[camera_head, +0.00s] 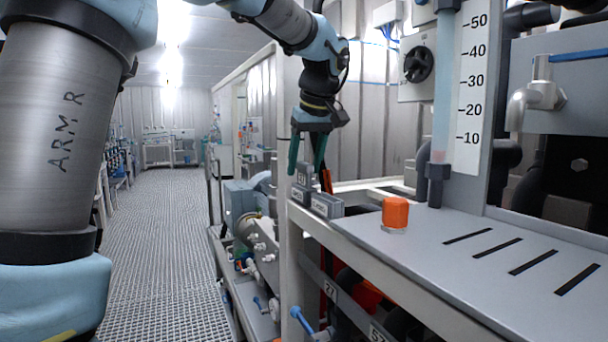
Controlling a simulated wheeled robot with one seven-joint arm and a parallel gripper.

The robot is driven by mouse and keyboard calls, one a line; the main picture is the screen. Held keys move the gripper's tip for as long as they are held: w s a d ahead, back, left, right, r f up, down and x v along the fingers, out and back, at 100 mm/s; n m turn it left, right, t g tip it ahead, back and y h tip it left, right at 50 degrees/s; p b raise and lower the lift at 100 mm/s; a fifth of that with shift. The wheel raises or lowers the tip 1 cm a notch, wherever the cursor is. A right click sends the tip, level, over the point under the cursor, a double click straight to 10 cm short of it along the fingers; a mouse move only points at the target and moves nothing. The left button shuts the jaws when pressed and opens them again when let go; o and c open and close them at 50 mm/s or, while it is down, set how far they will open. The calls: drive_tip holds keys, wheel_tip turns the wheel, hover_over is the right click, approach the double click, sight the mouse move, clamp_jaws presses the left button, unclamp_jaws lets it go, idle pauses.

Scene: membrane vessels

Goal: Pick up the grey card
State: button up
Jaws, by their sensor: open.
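Small grey pieces with pale labels are clustered at the far left corner of the grey bench. One upright grey piece (303,176) shows between my gripper's fingers. Two more grey blocks, one at the left (301,195) and one at the right (327,206), stand just below it at the bench corner. I cannot tell for sure which of these is the grey card. My gripper (305,166) points down with its two green fingers apart, just above the cluster. I cannot tell whether the fingers touch the upright piece.
The grey bench top (450,245) has several dark slots (495,248) at the right. A clear tube (444,100) beside a numbered scale (473,90) rises behind. Pipes and valves lie below left. A grated aisle (165,240) is free.

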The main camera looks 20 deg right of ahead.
drive_tip(key=shift+w+f, duration=0.2)
drive_tip(key=shift+f, duration=0.4)
clamp_jaws()
